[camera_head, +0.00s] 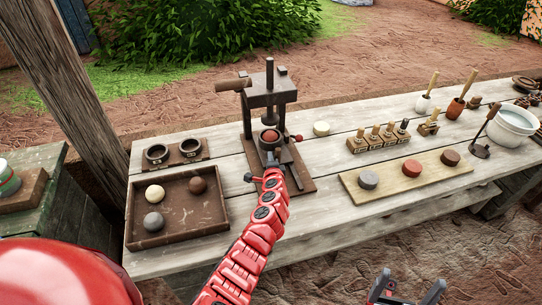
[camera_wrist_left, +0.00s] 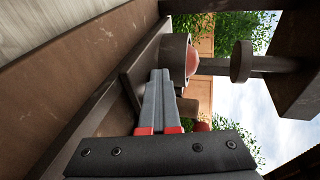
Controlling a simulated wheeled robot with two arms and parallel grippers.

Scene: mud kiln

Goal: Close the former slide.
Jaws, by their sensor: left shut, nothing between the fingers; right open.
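The former (camera_head: 284,97) is a dark metal press standing on the table, with a round plunger (camera_wrist_left: 242,62) above. A round cup (camera_head: 269,143) holding reddish clay (camera_wrist_left: 193,62) sits on its low base, apart from the plunger and looking roughly in line below it. My left gripper (camera_head: 268,168) is at the front of the base, just before the cup; its fingers (camera_wrist_left: 160,75) are shut and empty, pointing toward the cup side. Whether they touch the slide I cannot tell. My right gripper (camera_head: 407,290) is open and empty at the bottom, off the table.
A brown tray (camera_head: 182,230) with several balls lies left of the former, with two dark rings (camera_head: 172,153) behind. A board (camera_head: 405,187) with three clay discs, several stamps (camera_head: 380,137) and a white pot (camera_head: 512,125) stand to the right.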

